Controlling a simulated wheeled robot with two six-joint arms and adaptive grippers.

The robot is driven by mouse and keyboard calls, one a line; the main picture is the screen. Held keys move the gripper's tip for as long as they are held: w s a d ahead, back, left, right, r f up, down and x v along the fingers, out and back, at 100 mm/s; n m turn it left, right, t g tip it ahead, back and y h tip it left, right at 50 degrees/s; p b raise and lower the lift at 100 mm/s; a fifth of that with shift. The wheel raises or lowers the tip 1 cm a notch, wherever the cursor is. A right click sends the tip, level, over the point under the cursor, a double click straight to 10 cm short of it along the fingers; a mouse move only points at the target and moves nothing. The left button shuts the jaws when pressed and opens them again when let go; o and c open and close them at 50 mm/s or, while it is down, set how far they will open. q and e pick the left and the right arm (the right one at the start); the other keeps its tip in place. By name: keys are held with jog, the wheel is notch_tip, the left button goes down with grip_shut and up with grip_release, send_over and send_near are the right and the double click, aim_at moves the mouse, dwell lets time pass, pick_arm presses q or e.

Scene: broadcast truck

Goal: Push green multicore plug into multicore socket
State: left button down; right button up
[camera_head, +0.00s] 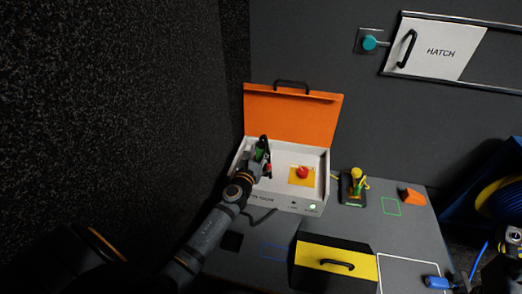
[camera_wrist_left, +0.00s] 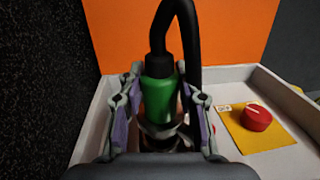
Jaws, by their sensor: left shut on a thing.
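My left gripper (camera_head: 262,166) is inside the white box and shut on the green multicore plug (camera_head: 259,155). In the left wrist view the green plug (camera_wrist_left: 158,98) stands upright between the two fingers (camera_wrist_left: 160,118), with a thick black cable looping up from its top. The plug's lower end is hidden by the gripper. A pale ring-like edge shows just below the plug, but I cannot tell whether it is the multicore socket or how deep the plug sits. My right gripper does not show clearly in either view.
The white box (camera_head: 262,197) has a raised orange lid (camera_head: 290,115) behind it. A red knob (camera_head: 303,172) on a yellow plate is right of the plug. A yellow-black case (camera_head: 335,264) stands in front.

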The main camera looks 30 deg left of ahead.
aim_at(259, 158)
pick_arm(q)
jog(key=shift+f+b, duration=1)
jog(key=shift+b, duration=0.05)
jog(key=shift+f+b, duration=0.3)
jog(key=shift+f, duration=0.05)
jog(key=shift+f, duration=0.1)
jog(key=c, duration=0.8)
grip_release()
jog(key=shift+c, duration=0.2)
